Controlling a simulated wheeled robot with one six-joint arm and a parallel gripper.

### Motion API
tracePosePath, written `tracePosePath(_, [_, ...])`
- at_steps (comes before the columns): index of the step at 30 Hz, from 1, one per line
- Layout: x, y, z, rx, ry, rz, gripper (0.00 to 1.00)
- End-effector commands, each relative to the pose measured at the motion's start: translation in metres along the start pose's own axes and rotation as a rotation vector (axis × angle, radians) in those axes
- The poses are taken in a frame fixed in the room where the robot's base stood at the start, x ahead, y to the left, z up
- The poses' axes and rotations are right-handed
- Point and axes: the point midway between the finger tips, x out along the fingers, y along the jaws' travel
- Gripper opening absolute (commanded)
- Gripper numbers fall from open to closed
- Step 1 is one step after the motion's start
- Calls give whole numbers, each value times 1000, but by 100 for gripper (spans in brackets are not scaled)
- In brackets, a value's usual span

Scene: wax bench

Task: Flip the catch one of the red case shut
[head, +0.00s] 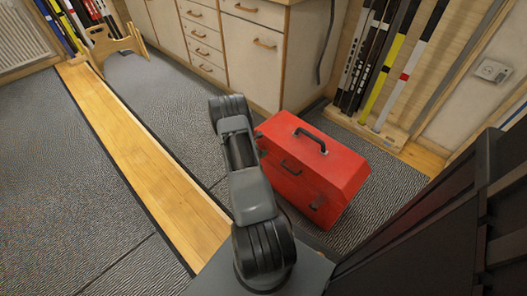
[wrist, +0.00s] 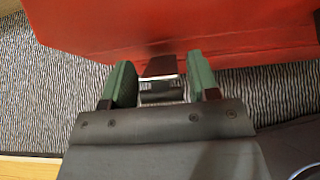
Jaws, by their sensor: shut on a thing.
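The red case (head: 318,172) stands on the grey floor by the cabinets, with a black carrying handle on top. Dark fittings (head: 291,168) show on its near side. In the wrist view the red case (wrist: 190,30) fills the top. My gripper (wrist: 160,68) has two green-padded fingers at the case's lower edge. A dark catch (wrist: 160,65) with a pale edge lies between them, and the fingers are shut on it. Which catch this is, I cannot tell. In the head view my arm hides the gripper and the case's left end.
Wooden cabinets (head: 250,60) stand close behind the case. A rack of skis (head: 385,65) leans on the wall at the back right. A wooden floor strip (head: 140,150) runs along the left. The grey floor left of it is clear.

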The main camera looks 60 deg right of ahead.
Motion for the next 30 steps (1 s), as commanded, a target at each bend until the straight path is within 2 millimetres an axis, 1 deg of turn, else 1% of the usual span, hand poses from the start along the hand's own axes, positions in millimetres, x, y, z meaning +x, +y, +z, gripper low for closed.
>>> tracePosePath(12, [0,-1,0,-2,0,-4,12])
tracePosePath(13, [0,-1,0,-2,0,-4,57])
tracePosePath(17, [-1,0,-2,-4,1,-1,70])
tracePosePath(18, [-2,1,-2,-5,2,1,71])
tracePosePath(26, [-7,4,-3,-9,3,7,71])
tracePosePath(29, [-17,4,-1,-9,3,8,71])
tracePosePath(30, [-23,4,0,-9,3,8,71])
